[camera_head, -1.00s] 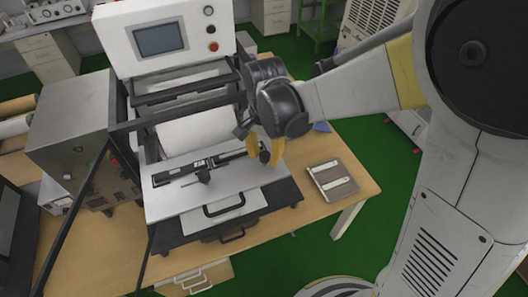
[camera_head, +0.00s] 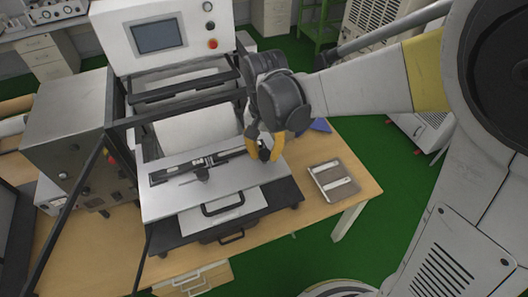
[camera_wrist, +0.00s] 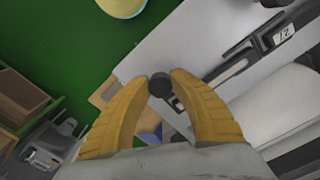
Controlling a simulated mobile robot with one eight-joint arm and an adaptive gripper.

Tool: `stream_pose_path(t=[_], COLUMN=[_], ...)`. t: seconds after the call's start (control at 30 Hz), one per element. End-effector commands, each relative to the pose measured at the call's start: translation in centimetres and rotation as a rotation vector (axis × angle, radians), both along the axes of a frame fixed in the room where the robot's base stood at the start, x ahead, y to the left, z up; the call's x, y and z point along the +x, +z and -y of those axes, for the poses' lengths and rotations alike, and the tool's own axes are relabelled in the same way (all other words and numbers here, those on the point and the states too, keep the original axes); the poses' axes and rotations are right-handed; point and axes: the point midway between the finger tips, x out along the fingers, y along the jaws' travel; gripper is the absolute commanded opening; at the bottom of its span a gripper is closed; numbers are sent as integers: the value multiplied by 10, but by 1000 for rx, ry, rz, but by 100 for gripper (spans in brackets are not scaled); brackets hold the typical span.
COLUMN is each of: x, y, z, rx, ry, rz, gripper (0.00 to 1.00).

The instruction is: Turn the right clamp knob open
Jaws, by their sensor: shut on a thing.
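The right clamp knob (camera_wrist: 160,85) is small, dark and round. In the wrist view it sits between the two yellow fingertips of my gripper (camera_wrist: 160,79), which are shut on it. In the head view my gripper (camera_head: 264,150) reaches down to the right end of the clamp bar, and the knob (camera_head: 265,154) is partly hidden by the fingers. The left clamp knob (camera_head: 203,173) stands free near the middle of the white plate (camera_head: 165,208). The clamp bar (camera_head: 172,173) runs across this plate.
The machine's control panel (camera_head: 160,38) rises behind the plate. A black handle (camera_head: 223,205) projects at the front. A small brown tray (camera_head: 333,181) lies on the wooden table (camera_head: 354,180) at the right. A metal box (camera_head: 67,130) stands at the left.

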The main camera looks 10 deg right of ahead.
Motion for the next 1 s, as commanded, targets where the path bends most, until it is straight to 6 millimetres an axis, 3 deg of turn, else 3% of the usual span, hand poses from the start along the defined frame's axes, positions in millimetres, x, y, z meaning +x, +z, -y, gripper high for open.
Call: stream_pose_path(t=[1.0], x=[0], y=[-2], z=[3], rx=[0], ry=[946], rz=[-1], gripper=[0])
